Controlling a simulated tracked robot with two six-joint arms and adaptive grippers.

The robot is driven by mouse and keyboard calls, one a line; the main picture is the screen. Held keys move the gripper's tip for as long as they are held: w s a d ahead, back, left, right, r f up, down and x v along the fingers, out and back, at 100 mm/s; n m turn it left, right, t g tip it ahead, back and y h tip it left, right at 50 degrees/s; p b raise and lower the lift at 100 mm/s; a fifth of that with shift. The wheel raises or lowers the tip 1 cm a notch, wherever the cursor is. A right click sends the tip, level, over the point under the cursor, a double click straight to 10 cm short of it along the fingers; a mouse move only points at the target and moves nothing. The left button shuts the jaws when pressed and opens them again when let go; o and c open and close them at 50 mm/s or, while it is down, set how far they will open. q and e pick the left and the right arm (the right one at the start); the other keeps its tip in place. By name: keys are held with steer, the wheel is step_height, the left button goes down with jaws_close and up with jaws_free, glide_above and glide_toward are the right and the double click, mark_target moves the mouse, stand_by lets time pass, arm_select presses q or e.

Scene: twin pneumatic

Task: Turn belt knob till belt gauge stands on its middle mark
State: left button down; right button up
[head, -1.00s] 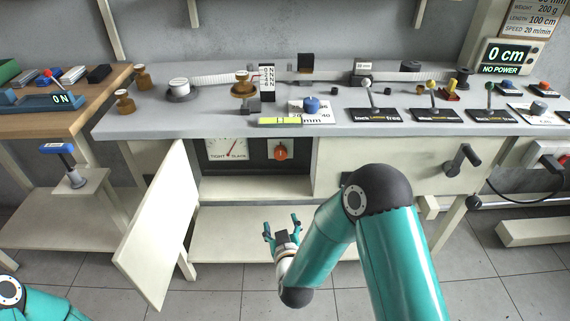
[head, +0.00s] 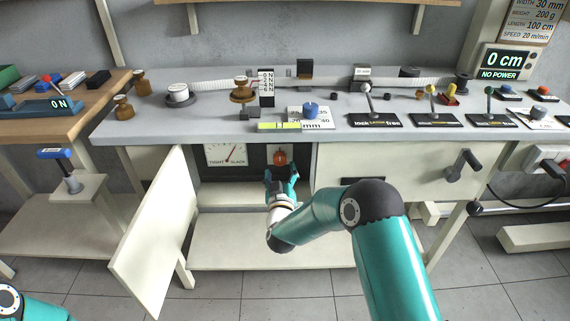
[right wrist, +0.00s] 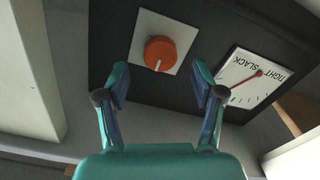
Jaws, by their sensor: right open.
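The belt knob (head: 280,158) is an orange round knob with a white pointer line, on a white plate inside the open cabinet; it also shows in the right wrist view (right wrist: 160,53). The belt gauge (head: 225,154) is a white dial marked TIGHT and SLACK, left of the knob. Its red needle leans up and right in the head view, toward the SLACK side; the gauge also shows in the right wrist view (right wrist: 252,77). My right gripper (head: 281,175) is open and empty just short of the knob, its fingers (right wrist: 160,82) spread either side, apart from it. My left gripper is out of view.
The cabinet door (head: 153,232) hangs open at the left. A shelf (head: 232,193) lies below the panel, and the bench top (head: 215,127) is above it. A drawer front with a crank (head: 462,165) stands at the right.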

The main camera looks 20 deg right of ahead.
mark_target(281, 162)
steer(key=shift+x, duration=1.95)
steer(key=shift+c, duration=0.2)
steer(key=c, duration=1.1)
steer(key=shift+d, duration=0.45)
steer(key=shift+a, duration=0.35)
